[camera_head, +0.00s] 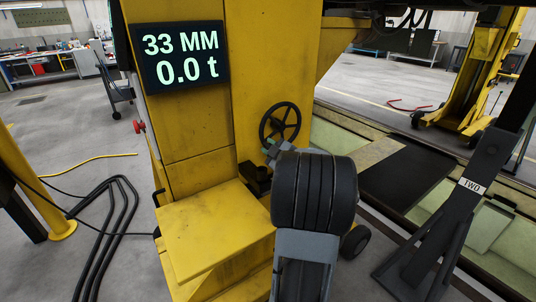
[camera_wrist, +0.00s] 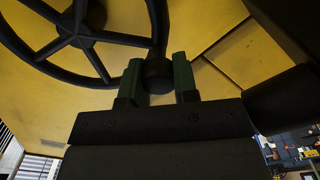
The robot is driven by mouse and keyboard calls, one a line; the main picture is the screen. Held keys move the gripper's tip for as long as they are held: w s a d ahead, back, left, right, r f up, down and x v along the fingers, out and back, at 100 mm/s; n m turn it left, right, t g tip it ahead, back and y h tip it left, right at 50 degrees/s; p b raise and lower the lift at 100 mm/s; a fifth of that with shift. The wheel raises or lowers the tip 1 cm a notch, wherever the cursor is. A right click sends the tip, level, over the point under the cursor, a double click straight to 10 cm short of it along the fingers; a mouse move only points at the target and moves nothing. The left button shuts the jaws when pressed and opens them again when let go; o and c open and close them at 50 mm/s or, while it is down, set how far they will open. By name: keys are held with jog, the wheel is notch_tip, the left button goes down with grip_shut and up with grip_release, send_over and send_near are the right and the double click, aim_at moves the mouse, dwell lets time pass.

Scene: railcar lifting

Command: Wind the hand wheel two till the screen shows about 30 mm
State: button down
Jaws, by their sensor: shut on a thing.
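The black hand wheel (camera_head: 280,124) is on the side of the yellow lifting jack (camera_head: 275,50). The wrist view shows its rim and spokes (camera_wrist: 84,38) at the upper left. The screen (camera_head: 180,57) on the jack reads 33 MM and 0.0 t. My gripper (camera_head: 272,150) is at the lower left of the wheel, mostly hidden behind my dark arm. In the wrist view, the green fingers of my gripper (camera_wrist: 159,80) are on both sides of the wheel's dark round knob (camera_wrist: 159,74), shut on it.
A yellow step-like base (camera_head: 215,232) juts out below the wheel. A dark stand marked TWO (camera_head: 470,186) is at the right. Black cables (camera_head: 105,230) lie on the floor at the left. Another yellow jack (camera_head: 485,75) stands at the back right.

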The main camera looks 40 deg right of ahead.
jog(key=shift+d+f+n+b, duration=0.15)
jog(key=shift+f+n+b, duration=0.1)
jog(key=shift+n+b, duration=0.15)
jog(key=c, duration=0.9)
grip_release()
jog(key=shift+s, duration=0.15)
jog(key=s, duration=0.4)
jog(key=s+a, duration=0.1)
jog(key=s, duration=0.4)
jog(key=s+a, duration=0.1)
jog(key=s, duration=0.3)
jog(key=shift+s+a, duration=0.2)
